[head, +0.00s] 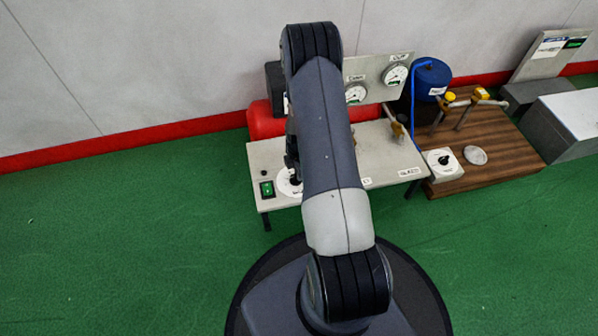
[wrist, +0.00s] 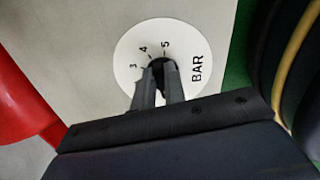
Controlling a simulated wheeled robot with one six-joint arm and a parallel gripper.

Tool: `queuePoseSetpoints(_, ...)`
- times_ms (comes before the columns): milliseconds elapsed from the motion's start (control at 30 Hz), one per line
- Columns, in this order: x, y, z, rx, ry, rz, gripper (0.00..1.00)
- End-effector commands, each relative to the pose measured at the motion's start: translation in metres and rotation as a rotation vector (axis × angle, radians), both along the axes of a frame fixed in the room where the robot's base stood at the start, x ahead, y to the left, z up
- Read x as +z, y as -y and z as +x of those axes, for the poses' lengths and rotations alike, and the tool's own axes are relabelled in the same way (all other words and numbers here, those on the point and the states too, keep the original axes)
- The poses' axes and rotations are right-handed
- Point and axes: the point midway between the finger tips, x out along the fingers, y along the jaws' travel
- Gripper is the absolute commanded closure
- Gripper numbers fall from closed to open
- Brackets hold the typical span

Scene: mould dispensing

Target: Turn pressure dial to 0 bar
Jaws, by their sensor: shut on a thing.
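The pressure dial is a round white plate (wrist: 181,50) marked 3, 4, 5 and BAR, with a black knob (wrist: 159,62) at its centre. In the head view the dial (head: 287,184) shows at the front left of the grey bench, partly covered by my arm. My gripper (wrist: 160,68) is shut on the knob, one finger on each side, as the wrist view shows. The fingers and gripper body hide the lower part of the dial, and I cannot read where the knob points. In the head view my arm hides most of the gripper.
A green-lit switch (head: 267,189) sits left of the dial on the grey bench (head: 262,156). A red tank (head: 262,122) and two gauges (head: 395,74) stand behind. To the right is a wooden board (head: 508,152) with a blue tank (head: 432,76). Green floor (head: 120,230) is clear at left.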

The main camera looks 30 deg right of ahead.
Motion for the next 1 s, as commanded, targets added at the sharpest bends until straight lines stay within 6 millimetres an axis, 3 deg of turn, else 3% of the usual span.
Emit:
queuePoseSetpoints(167,0.000,0.000,0.000,0.003,0.000,-0.001,1.00)
queuePoseSetpoints(200,0.000,0.000,0.000,0.003,0.000,-0.001,0.85)
queuePoseSetpoints(433,0.000,0.000,0.000,0.001,0.000,-0.001,0.66)
queuePoseSetpoints(767,0.008,0.000,0.000,0.000,0.001,-0.001,0.66)
queuePoseSetpoints(1000,0.055,0.000,0.001,0.001,0.003,-0.001,0.66)
